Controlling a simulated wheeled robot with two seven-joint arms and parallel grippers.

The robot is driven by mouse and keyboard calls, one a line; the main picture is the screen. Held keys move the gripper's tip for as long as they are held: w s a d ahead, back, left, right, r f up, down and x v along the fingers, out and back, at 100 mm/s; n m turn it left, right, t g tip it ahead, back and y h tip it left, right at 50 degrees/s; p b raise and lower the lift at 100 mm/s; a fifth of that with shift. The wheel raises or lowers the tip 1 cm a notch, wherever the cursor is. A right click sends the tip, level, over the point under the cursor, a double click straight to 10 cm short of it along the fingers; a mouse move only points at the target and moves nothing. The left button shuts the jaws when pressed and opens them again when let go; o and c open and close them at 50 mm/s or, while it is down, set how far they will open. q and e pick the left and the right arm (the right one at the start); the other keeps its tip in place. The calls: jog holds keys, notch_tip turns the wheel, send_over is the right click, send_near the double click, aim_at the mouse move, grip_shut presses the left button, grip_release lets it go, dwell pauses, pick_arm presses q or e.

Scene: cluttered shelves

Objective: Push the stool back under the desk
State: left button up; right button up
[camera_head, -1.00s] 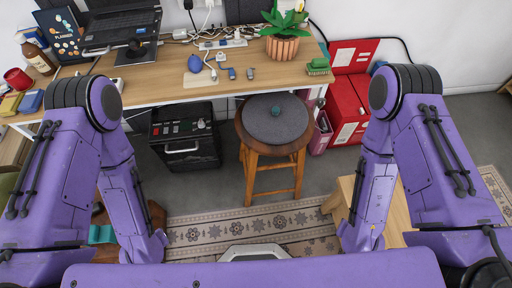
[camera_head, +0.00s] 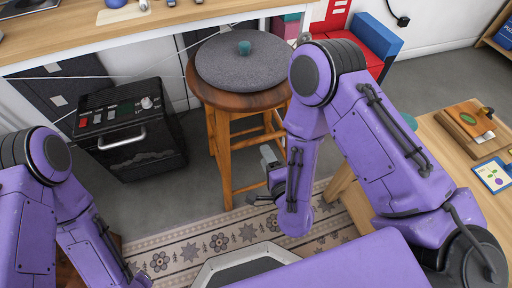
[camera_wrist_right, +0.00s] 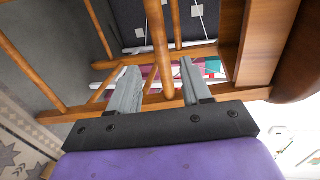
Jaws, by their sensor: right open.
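The stool has a wooden seat rim (camera_head: 238,98) and wooden legs (camera_head: 222,150). The stool stands upright at the front edge of the wooden desk (camera_head: 100,35). My right gripper (camera_head: 268,160) is low beside the stool's right side. In the right wrist view its two grey fingers (camera_wrist_right: 157,82) are apart, with an upright stool bar (camera_wrist_right: 158,40) showing between them. I cannot tell whether they touch it. My left gripper is not visible.
A black box-shaped appliance (camera_head: 130,130) stands on the floor left of the stool. Red boxes (camera_head: 370,45) and a blue one (camera_head: 376,38) are behind to the right. A wooden table (camera_head: 440,140) is at right. A patterned rug (camera_head: 190,250) lies in front.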

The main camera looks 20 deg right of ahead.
aim_at(259, 142)
jog(key=w, duration=0.3)
jog(key=w+f+b, duration=0.1)
jog(key=w, duration=0.6)
jog(key=shift+a+f+b, duration=0.1)
jog(key=shift+f+b, duration=0.25)
jog(key=shift+f, duration=0.05)
grip_shut()
